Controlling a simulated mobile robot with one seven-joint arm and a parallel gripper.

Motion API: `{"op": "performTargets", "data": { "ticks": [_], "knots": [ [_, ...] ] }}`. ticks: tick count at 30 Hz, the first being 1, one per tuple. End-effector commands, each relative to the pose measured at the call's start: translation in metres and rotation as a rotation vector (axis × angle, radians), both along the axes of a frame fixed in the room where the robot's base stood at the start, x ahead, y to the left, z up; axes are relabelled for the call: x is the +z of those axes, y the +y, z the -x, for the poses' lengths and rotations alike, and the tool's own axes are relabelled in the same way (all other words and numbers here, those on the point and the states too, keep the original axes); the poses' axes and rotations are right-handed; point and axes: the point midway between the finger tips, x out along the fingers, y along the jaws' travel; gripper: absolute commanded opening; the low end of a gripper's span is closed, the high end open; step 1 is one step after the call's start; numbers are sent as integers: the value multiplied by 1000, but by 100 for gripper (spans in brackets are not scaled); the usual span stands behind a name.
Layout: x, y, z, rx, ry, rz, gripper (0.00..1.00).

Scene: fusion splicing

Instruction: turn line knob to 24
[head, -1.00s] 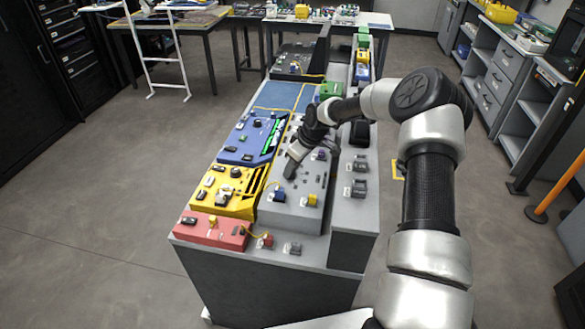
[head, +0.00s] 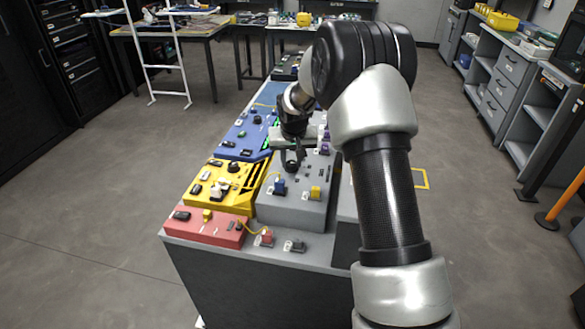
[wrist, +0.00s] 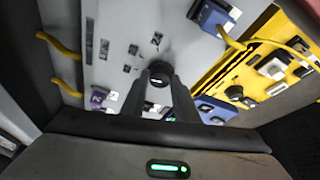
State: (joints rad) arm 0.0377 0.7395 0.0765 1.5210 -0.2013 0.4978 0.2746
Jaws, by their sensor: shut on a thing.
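A round black knob (wrist: 158,80) stands on the sloped grey panel (wrist: 112,50) and shows between my two fingers in the wrist view. My gripper (wrist: 160,72) is shut on this knob, with a finger on each side. In the head view my gripper (head: 291,160) reaches down onto the upper part of the grey panel (head: 290,208), and the arm hides much of the knob.
A blue module (head: 238,143) and a yellow module (head: 212,205) with knobs and switches lie left of the grey panel. A red module (head: 200,228) is at the front corner. Yellow cables loop close by. Blue and yellow plugs (head: 315,192) stick up from the panel's front.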

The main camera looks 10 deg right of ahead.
Motion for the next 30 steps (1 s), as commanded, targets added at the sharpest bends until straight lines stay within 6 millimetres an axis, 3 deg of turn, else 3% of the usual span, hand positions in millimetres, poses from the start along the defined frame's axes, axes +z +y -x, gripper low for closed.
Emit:
{"op": "performTargets", "data": {
  "ticks": [30],
  "knots": [
    [0,8,-5,-944,2,1,5]
  ]
}}
